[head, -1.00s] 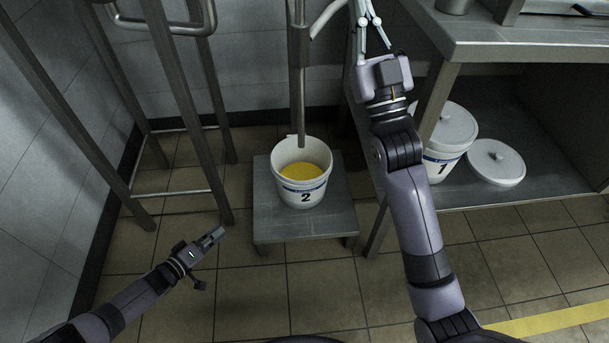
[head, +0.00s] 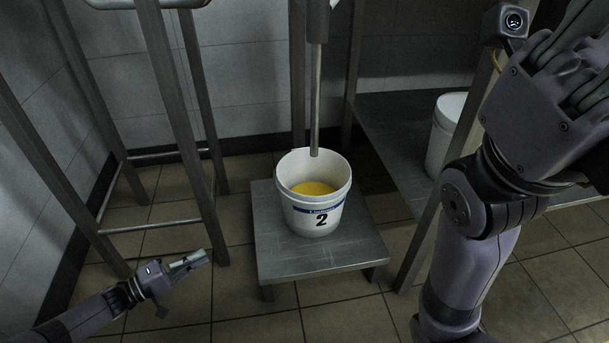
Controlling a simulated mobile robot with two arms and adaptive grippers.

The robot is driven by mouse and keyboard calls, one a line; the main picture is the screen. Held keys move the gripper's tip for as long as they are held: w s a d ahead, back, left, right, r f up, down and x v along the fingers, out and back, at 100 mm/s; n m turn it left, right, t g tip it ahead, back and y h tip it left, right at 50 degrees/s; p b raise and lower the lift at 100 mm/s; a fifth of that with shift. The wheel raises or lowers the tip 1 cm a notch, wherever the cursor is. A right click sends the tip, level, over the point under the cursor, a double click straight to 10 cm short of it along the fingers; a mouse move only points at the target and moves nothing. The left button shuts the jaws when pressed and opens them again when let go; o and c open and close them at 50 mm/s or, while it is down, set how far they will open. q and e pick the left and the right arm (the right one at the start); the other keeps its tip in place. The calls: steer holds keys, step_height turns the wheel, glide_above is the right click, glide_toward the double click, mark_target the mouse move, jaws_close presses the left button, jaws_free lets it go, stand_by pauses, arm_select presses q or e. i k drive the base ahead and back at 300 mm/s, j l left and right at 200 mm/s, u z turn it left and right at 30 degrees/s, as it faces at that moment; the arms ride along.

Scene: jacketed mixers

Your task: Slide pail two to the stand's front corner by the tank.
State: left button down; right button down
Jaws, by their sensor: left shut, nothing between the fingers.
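Pail two (head: 314,213) is a white open pail with a blue band, a black "2" and yellow contents. No tank body is clearly in view. My left gripper (head: 188,263) is shut and empty, left of the stand and apart from the pail. My right arm fills the right side; its fingertips are not visible.
A metal leg frame (head: 175,110) with crossbars stands left of the stand. Bare tiled floor lies in front of the stand.

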mark_target(313, 190)
steer(key=i+j, duration=0.15)
steer(key=i, duration=0.2)
steer(key=i+j+z, duration=0.3)
steer(key=j+z, duration=1.15)
steer(key=z, duration=0.15)
